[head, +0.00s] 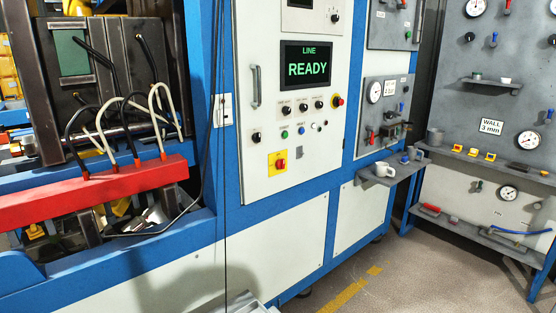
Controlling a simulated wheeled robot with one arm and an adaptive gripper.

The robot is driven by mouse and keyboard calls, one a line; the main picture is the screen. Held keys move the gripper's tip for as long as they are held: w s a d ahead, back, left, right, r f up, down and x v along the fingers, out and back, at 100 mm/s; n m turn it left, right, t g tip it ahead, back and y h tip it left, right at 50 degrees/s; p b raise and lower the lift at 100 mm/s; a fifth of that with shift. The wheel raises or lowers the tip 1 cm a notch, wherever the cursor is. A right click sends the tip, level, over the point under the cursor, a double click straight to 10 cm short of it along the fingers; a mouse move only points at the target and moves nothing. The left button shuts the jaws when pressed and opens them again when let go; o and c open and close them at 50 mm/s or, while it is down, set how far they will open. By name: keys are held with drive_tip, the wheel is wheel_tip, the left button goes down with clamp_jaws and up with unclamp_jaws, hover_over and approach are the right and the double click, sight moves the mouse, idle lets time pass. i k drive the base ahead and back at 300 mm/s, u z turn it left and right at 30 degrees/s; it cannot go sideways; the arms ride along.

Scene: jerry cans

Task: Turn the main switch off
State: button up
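The likely main switch (281,163), a red knob on a square yellow plate, sits low on the front of the white control cabinet (260,200) in the head view. The knob's exact turn position is too small to tell. A display (306,66) above it reads "LINE READY" in green. My gripper is not in view, and nothing touches the switch.
Small knobs and buttons (301,131) lie between display and switch. A handle (256,86) sticks out at the left. A grey shelf with a mug (382,169) juts out right. The floor (400,260) there is clear.

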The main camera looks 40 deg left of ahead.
sight(280, 164)
drive_tip(key=u, duration=0.65)
drive_tip(key=i, duration=1.3)
drive_tip(key=u, duration=1.75)
drive_tip(key=i, duration=0.6)
drive_tip(key=u, duration=0.55)
